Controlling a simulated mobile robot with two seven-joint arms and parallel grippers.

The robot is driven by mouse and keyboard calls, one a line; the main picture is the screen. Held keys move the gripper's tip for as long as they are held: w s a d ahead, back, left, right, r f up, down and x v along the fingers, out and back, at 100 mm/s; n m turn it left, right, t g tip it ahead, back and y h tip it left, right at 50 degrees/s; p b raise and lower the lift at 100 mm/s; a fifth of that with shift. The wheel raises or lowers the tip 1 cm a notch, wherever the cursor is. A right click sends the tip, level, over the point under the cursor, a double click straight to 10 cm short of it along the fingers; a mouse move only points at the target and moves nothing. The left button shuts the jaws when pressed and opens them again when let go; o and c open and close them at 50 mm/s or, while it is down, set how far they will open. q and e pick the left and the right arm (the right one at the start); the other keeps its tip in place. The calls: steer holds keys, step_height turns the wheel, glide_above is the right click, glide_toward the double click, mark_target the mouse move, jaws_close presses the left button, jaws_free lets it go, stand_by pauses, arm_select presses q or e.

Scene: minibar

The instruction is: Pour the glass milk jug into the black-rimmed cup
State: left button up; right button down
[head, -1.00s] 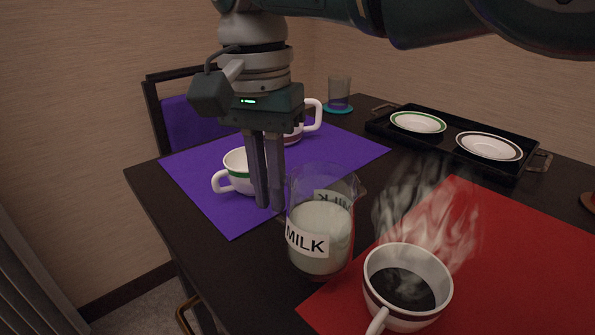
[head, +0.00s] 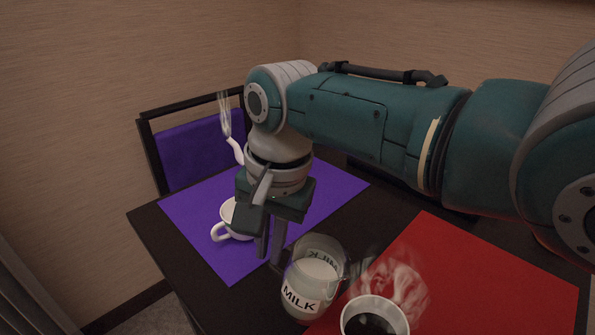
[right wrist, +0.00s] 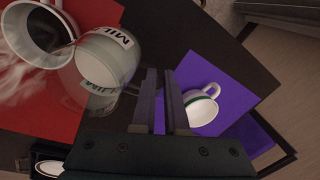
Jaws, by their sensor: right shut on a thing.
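The glass milk jug (head: 318,272), labelled MILK and partly full of white milk, stands roughly upright beside my right gripper (head: 268,258). The gripper points down and is shut on the jug at its left side; the handle itself is hard to make out. In the right wrist view the jug (right wrist: 112,58) is left of the fingers (right wrist: 163,75). A white cup of dark, steaming coffee (head: 375,303) is just right of the jug. A white cup with a green band (head: 236,222) sits on the purple mat. I cannot tell which cup has a black rim. My left gripper is not in view.
The coffee cup is on a red mat (head: 480,270). Behind my right gripper a white cup handle (head: 236,150) with steam shows; my arm hides the rest. A chair (head: 200,150) stands behind the purple mat (head: 190,215). My arm covers the table's back right.

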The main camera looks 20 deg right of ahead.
mark_target(297, 243)
steer(key=r+p, duration=0.1)
steer(key=s+r+t+p, duration=0.1)
steer(key=p, duration=0.1)
steer(key=d+r+y+p, duration=0.1)
steer(key=p, duration=0.1)
steer(key=shift+s+r+t, duration=0.2)
steer(key=shift+r+t, duration=0.05)
steer(key=shift+t, duration=0.05)
steer(key=r+p, duration=0.1)
steer(key=s+d+t+y+p, duration=0.1)
steer(key=shift+r+p, duration=0.35)
steer(key=shift+p, duration=0.05)
steer(key=shift+s+d+t+y, duration=0.3)
steer(key=shift+s+t, duration=0.1)
steer(key=shift+s, duration=0.1)
arm_select(q)
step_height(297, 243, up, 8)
steer(key=b, duration=0.2)
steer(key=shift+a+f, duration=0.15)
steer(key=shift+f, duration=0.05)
arm_select(e)
steer(key=shift+s+d+r+t+y, duration=0.4)
steer(key=shift+s+t+y, duration=0.2)
steer(key=shift+t, duration=0.2)
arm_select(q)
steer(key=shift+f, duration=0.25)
arm_select(e)
steer(key=shift+s+d, duration=0.1)
steer(key=shift+d, duration=0.05)
